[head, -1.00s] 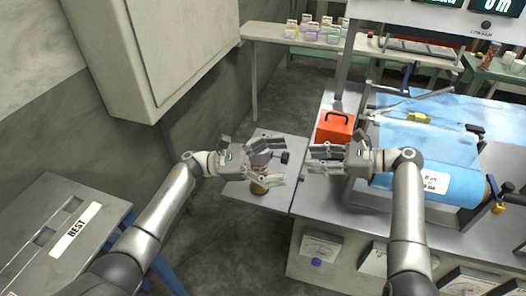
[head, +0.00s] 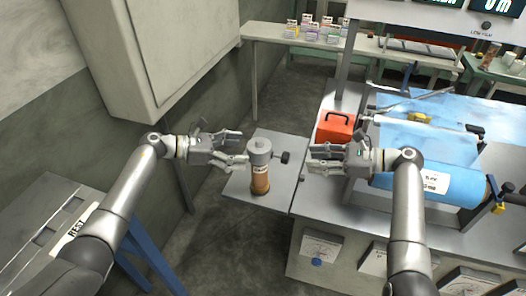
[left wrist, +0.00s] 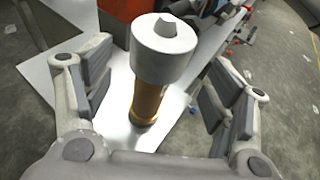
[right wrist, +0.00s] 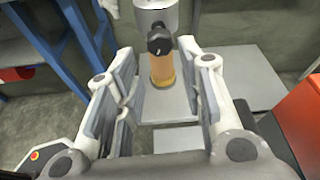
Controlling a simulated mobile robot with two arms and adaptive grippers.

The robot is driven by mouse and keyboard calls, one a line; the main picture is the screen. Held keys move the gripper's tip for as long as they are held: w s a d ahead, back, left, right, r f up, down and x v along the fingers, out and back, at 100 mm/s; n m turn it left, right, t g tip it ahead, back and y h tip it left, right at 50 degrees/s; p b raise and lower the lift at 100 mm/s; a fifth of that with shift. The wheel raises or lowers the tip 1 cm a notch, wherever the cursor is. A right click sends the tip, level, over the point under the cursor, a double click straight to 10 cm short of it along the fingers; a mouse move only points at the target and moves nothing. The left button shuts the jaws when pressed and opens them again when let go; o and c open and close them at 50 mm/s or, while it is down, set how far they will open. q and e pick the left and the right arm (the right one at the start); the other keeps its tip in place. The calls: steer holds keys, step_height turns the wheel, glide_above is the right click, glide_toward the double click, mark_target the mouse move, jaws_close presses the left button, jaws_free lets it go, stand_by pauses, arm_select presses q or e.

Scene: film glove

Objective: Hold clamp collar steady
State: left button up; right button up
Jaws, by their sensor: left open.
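A pale grey clamp collar (head: 259,152) sits on top of an upright amber cylinder (head: 260,182), on a grey plate. A black knob (head: 285,157) sticks out of the collar to the right. My left gripper (head: 241,147) is open and empty just left of the collar. In the left wrist view the collar (left wrist: 164,52) appears between the spread fingers (left wrist: 155,95). My right gripper (head: 312,158) is open and empty, to the right of the knob and apart from it. The right wrist view shows the knob (right wrist: 159,38) beyond the fingertips.
An orange-red box (head: 335,127) stands on the bench behind my right gripper. A large blue roll (head: 430,182) lies at the right. A tall cabinet (head: 150,50) stands at the back left. A grey table marked REST (head: 55,205) is at the left.

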mark_target(255, 151)
arm_select(q)
steer(key=shift+x, duration=2.85)
